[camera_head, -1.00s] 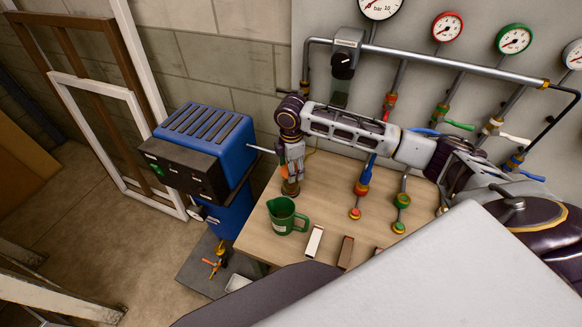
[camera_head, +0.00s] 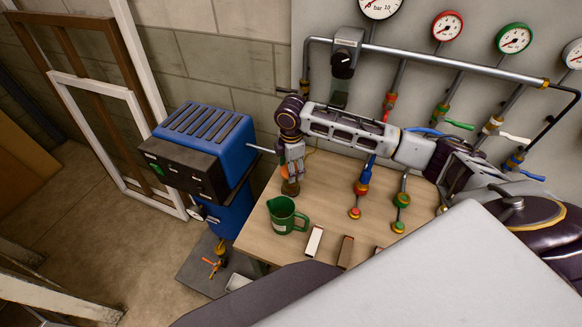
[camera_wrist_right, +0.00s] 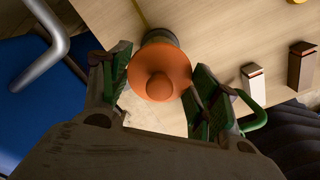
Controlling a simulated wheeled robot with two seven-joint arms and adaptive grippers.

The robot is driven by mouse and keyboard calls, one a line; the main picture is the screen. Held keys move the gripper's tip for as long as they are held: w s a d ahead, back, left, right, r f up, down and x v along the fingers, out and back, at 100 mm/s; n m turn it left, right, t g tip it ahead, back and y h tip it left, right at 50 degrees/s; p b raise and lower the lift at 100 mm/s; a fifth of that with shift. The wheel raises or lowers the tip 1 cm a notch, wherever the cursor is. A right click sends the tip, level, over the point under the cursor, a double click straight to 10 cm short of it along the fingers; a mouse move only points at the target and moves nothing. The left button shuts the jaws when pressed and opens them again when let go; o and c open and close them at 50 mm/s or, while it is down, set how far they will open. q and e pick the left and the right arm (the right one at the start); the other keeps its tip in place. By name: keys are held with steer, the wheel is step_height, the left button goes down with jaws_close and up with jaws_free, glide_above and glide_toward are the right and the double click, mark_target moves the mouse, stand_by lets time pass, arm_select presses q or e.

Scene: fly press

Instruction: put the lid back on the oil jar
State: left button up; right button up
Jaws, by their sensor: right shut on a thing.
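The orange lid (camera_wrist_right: 160,72) with its round knob is between the two fingers of my right gripper (camera_wrist_right: 158,88), which is shut on it. In the head view the lid (camera_head: 286,171) shows as a small orange patch beside the fingers of my right gripper (camera_head: 293,168). The oil jar (camera_head: 290,188), dark glass, stands on the table right below. In the wrist view a greyish rim of the jar (camera_wrist_right: 160,36) shows past the lid's far edge. I cannot tell whether the lid touches the jar. My left gripper is not in view.
A green jug (camera_head: 284,215) stands close in front of the jar. A white box (camera_head: 314,241) and a brown box (camera_head: 345,252) are near the table's front edge.

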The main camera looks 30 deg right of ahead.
stand_by(0.8)
steer(key=o, duration=0.9)
steer(key=shift+o, duration=0.2)
steer(key=o, duration=0.3)
steer(key=shift+r, duration=0.1)
steer(key=shift+r, duration=3.4)
jaws_close()
